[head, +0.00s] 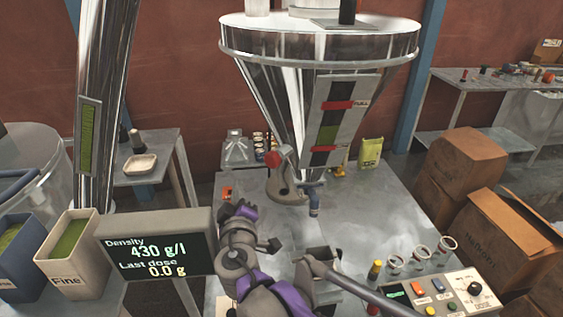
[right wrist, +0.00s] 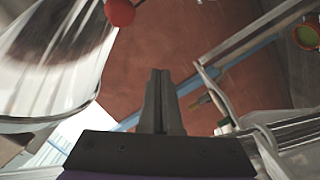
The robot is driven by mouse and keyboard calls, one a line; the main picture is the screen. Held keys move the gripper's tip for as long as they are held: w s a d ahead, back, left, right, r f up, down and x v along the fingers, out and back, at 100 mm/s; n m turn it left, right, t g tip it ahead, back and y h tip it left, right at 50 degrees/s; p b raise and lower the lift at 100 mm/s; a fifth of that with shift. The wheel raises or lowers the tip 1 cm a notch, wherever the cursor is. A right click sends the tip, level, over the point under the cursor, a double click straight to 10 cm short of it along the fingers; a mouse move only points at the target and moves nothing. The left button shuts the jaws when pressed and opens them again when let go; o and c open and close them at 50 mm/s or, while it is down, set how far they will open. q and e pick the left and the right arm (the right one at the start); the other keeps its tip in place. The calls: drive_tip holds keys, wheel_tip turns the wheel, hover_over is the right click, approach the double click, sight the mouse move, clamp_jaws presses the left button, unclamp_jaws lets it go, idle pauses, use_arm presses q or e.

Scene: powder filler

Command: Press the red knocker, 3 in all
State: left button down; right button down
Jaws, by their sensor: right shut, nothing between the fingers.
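The red knocker (head: 272,158) is a round red knob at the left side of the shiny metal hopper (head: 265,75), low on its cone. It also shows at the top of the right wrist view (right wrist: 120,12), up and left of my fingertips. My right gripper (head: 241,208) is below and left of the knocker in the head view, apart from it. Its fingers (right wrist: 162,75) are shut with nothing between them. My left gripper is not in view.
A display (head: 158,245) reads density 430 g/l and last dose 0.0 g. A blue spout (head: 313,200) hangs under the hopper. A control panel (head: 445,295) with coloured buttons stands at the front right. Cardboard boxes (head: 505,235) stand right of the table.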

sight(272, 160)
drive_tip(key=shift+d, duration=0.1)
drive_tip(key=w+d, duration=0.4)
drive_tip(key=w, duration=0.3)
drive_tip(key=shift+w+d+p, duration=0.2)
drive_tip(key=shift+d+p, duration=0.15)
drive_tip(key=shift+p, duration=0.05)
idle(0.3)
idle(1.8)
drive_tip(key=shift+w+d+p, duration=0.3)
drive_tip(key=shift+w+p, duration=0.1)
drive_tip(key=shift+p, duration=0.05)
